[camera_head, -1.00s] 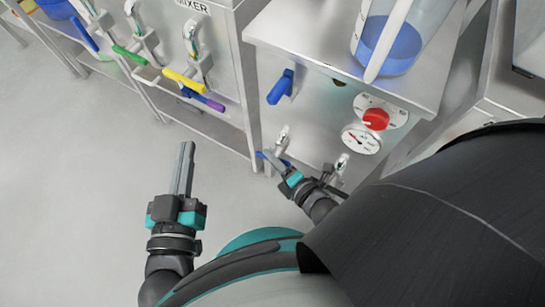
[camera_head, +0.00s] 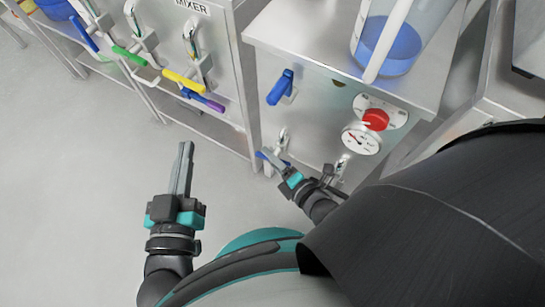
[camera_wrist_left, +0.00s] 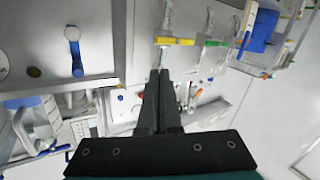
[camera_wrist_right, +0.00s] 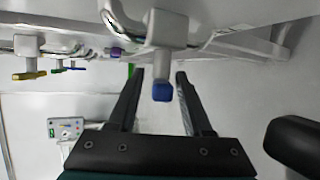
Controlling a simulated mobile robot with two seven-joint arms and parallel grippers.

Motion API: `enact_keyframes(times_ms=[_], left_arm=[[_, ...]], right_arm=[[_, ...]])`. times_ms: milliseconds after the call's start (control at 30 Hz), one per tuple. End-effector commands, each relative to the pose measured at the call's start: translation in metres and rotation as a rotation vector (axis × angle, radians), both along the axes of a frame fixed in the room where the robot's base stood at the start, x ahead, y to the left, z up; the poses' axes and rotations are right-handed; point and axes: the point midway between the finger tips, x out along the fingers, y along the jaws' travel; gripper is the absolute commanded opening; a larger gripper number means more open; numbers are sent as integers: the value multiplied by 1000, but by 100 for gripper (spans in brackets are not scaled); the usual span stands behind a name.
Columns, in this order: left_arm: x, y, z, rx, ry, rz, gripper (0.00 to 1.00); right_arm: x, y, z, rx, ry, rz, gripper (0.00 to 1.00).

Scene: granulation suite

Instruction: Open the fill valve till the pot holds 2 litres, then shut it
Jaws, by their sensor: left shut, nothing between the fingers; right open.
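A clear pot (camera_head: 412,30) with blue liquid in its lower part stands on the steel cabinet. A blue lever (camera_head: 281,87) is on the cabinet front. Lower down is a tap with a blue handle (camera_head: 264,157). My right gripper (camera_head: 281,165) is open at this tap. In the right wrist view a blue handle end (camera_wrist_right: 162,92) shows between the spread fingers, which do not close on it. My left gripper (camera_head: 185,148) is shut and empty over the floor, left of the cabinet. Which handle is the fill valve, I cannot tell; the pot's level marks are not readable.
A red knob (camera_head: 376,119) and a round dial (camera_head: 361,139) are on the cabinet front. The mixer bench at left carries taps with green (camera_head: 130,55), yellow (camera_head: 183,80) and purple (camera_head: 208,101) handles. The floor (camera_head: 80,200) at left is clear.

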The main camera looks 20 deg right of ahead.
Motion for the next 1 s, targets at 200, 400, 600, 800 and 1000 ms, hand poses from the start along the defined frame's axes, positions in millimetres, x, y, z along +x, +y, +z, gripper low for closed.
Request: enact_keyframes(times_ms=[200, 400, 600, 800, 1000], left_arm=[[0, 0, 0, 0, -1, 0, 0], [1, 1, -1, 13, 19, -2, 0], [7, 7, -6, 70, 101, -5, 0], [10, 15, -14, 136, 204, -6, 0], [10, 25, -21, 198, 309, -4, 0]], right_arm=[[0, 0, 0, 0, 0, 0, 50], [-5, -1, 1, 0, 2, 1, 50], [-18, -5, 7, 0, 2, -1, 50], [-35, -9, 12, -1, 2, 0, 50], [-53, -13, 18, 0, 2, -1, 50]])
